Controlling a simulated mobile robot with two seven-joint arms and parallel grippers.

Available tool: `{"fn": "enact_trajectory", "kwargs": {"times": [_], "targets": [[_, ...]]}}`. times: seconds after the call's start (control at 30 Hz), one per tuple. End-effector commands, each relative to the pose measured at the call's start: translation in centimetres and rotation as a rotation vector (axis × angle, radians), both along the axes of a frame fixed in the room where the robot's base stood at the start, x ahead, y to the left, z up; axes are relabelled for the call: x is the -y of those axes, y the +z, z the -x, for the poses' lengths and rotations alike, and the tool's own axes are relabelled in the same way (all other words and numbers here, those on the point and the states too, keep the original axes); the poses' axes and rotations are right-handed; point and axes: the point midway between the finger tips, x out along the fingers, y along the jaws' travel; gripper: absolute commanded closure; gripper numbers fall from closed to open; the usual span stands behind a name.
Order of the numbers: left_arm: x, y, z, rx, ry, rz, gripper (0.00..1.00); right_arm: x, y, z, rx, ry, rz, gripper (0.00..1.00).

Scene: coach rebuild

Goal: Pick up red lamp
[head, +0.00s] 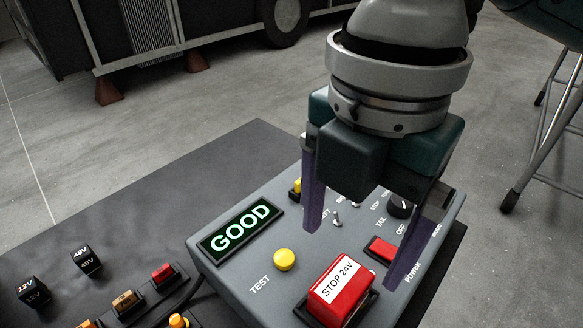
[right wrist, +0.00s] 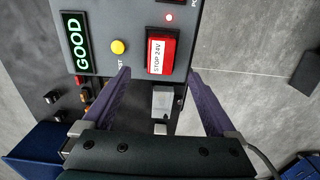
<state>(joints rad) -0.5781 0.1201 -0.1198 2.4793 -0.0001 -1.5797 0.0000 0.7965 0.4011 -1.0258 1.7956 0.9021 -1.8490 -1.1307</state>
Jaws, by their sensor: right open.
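A red lamp block labelled "STOP 24V" (head: 326,303) sits in a dark socket on the grey console (head: 232,281). It also shows in the right wrist view (right wrist: 162,62), just ahead of the fingertips and roughly between their lines. My right gripper (head: 348,258) is open, with its purple fingers pointing down over the console. Nothing is between its fingertips. In the right wrist view the right gripper (right wrist: 159,71) is also open, one finger to each side of the lamp's near end. I cannot tell its exact height above the lamp. My left gripper is not in view.
The console carries a lit "GOOD" display (head: 240,230), a yellow test button (head: 285,260), a smaller red rocker (head: 382,248) and a black knob (head: 400,206). Small coloured blocks and black cubes (head: 86,260) lie at left. The dark table (head: 190,195) behind is bare.

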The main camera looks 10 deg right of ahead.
Motion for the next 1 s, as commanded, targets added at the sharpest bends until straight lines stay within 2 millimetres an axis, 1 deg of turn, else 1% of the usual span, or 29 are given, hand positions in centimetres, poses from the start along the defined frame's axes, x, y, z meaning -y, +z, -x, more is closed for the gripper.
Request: {"fn": "enact_trajectory", "kwargs": {"times": [0.03,0.2,0.47,0.6,0.7,0.8,1.0], "targets": [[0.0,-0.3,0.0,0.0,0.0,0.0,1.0,0.1,-0.7,0.0,-0.003,0.006,0.006,0.07],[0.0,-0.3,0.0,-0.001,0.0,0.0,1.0,0.2,-3.1,0.0,-0.005,0.007,0.006,0.07],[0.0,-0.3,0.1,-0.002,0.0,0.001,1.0,0.2,-5.7,0.0,-0.004,0.006,0.006,0.07],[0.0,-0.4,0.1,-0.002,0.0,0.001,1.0,0.3,-8.1,-0.1,-0.004,0.005,0.004,0.07],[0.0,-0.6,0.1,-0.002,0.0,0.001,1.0,0.2,-9.3,-0.2,-0.001,0.005,0.005,0.07],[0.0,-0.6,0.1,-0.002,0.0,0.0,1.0,0.2,-9.8,-0.2,0.0,0.007,0.004,0.07],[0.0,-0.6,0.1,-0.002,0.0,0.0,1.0,0.2,-9.8,-0.2,0.001,0.007,0.003,0.09]]}}
